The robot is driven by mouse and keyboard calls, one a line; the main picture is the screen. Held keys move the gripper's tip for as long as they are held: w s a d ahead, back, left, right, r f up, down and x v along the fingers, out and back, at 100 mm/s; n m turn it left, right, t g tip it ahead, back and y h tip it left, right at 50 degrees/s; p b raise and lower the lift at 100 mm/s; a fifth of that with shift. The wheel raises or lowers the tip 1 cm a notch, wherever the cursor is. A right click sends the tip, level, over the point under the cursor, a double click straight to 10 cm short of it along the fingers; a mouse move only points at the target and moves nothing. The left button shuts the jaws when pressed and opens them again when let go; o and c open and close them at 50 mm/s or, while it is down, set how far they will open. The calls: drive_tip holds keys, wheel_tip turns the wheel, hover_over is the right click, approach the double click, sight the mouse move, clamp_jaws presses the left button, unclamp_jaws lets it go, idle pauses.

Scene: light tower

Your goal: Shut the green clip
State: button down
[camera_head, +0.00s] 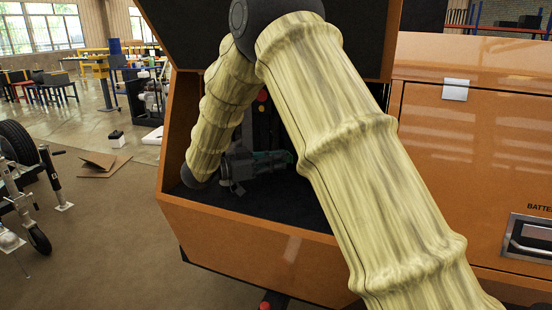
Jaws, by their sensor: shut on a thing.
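My gripper (278,165) is inside the open orange compartment (250,232), at the end of my arm in its pale yellow sleeve. It points to the right and is shut on the green clip (271,156). The clip shows only as a small dark green strip at the fingers. Its shape, and how far it is closed, are too small and dark to tell. My upper arm crosses in front of the compartment's right side and hides what lies behind it.
A raised lid (185,30) hangs over the compartment. A red round part (263,96) shows at its dark back. The orange cabinet side (480,150) stands at the right. A wheel and jack (22,165) stand at the left, with flat cardboard (103,164) on the open floor.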

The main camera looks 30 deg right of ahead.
drive_tip(key=shift+s+d+n+t+y+p, duration=0.15)
drive_tip(key=shift+s+d+n+t+p, duration=0.15)
drive_tip(key=shift+n+t+p, duration=0.85)
drive_tip(key=shift+s+d+n+t+y+p, duration=0.1)
drive_tip(key=shift+s+d+n+t+p, duration=0.4)
drive_tip(key=shift+t, duration=1.15)
drive_tip(key=shift+s+d+n+t+y+p, duration=0.15)
drive_tip(key=shift+n+t+p, duration=0.8)
drive_tip(key=shift+t, duration=0.45)
drive_tip(key=c, duration=1.6)
unclamp_jaws()
drive_tip(key=shift+c, duration=0.2)
